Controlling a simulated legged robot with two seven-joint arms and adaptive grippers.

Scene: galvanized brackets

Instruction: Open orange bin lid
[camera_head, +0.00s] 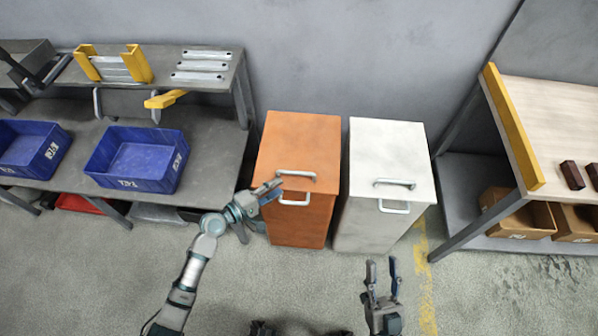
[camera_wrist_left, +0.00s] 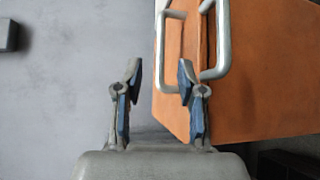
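The orange bin (camera_head: 290,225) stands against the wall, and its orange lid (camera_head: 302,140) lies flat and closed on top. A metal handle (camera_head: 297,174) is on the lid near its front edge, and a second handle (camera_head: 295,202) is on the bin's front. My left gripper (camera_head: 276,189) is at the bin's front left edge, close to the handles. In the left wrist view its fingers (camera_wrist_left: 158,78) are apart with nothing between them, and the handles (camera_wrist_left: 173,50) show just beyond and to the right. My right gripper (camera_head: 382,266) is open and empty, in front of the white bin.
A white bin (camera_head: 388,150) with similar handles stands just right of the orange one. A grey bench (camera_head: 210,135) with blue crates (camera_head: 140,158) is at left. A wooden-topped table (camera_head: 550,105) is at right, with cardboard boxes below. The floor in front is clear.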

